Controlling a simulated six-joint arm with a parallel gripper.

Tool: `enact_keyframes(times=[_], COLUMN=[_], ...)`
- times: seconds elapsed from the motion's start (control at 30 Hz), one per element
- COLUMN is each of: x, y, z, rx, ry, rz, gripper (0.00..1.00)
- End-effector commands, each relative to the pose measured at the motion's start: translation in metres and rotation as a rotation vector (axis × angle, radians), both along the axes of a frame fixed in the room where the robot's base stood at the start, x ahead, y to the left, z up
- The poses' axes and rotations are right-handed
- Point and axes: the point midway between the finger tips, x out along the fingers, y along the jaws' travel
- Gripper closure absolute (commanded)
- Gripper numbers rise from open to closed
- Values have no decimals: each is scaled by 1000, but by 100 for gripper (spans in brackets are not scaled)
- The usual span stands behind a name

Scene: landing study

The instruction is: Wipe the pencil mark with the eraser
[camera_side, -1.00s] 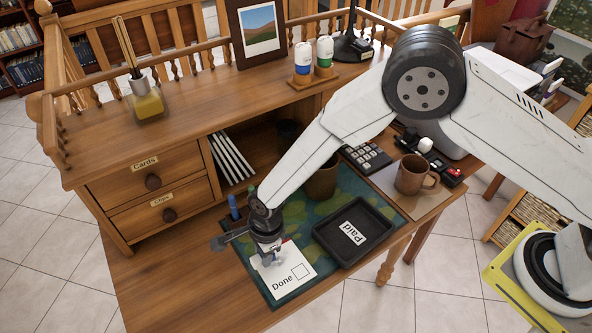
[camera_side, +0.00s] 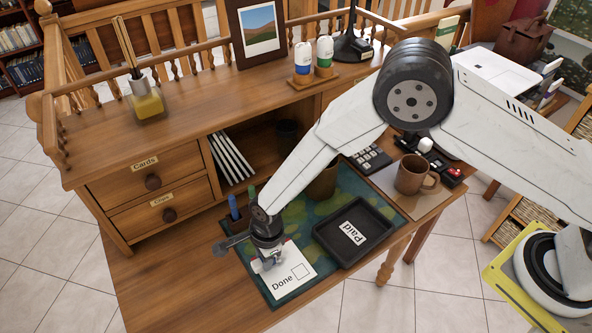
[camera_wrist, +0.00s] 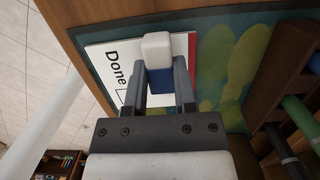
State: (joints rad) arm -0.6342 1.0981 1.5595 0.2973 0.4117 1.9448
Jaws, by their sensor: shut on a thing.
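A white and blue eraser (camera_wrist: 157,62) is held between the two fingers of my gripper (camera_wrist: 159,82), which is shut on it. The white card (camera_side: 288,277), printed "Done" with an empty box, lies on the green patterned mat. The card also shows in the wrist view (camera_wrist: 106,68), partly hidden behind the eraser and fingers. In the side view my gripper (camera_side: 266,264) is low over the card's far left part. I cannot tell whether the eraser touches the card. No pencil mark can be made out; the gripper and eraser cover part of the card.
A black tray labelled "Paid" (camera_side: 332,248) sits right of the card on the mat (camera_side: 283,298). A pen holder (camera_wrist: 277,83) with pens stands close behind my gripper. A brown mug (camera_side: 414,176) and calculator (camera_side: 367,158) are farther right. Bare desk lies to the left.

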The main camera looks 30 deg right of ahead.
Motion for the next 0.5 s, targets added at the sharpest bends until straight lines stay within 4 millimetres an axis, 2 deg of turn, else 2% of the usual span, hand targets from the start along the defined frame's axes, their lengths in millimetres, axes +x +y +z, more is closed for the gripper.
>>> enact_keyframes(times=[0.5], x=[0], y=[0], z=[-3], rx=[0], ry=[-1], rz=[0], gripper=[100])
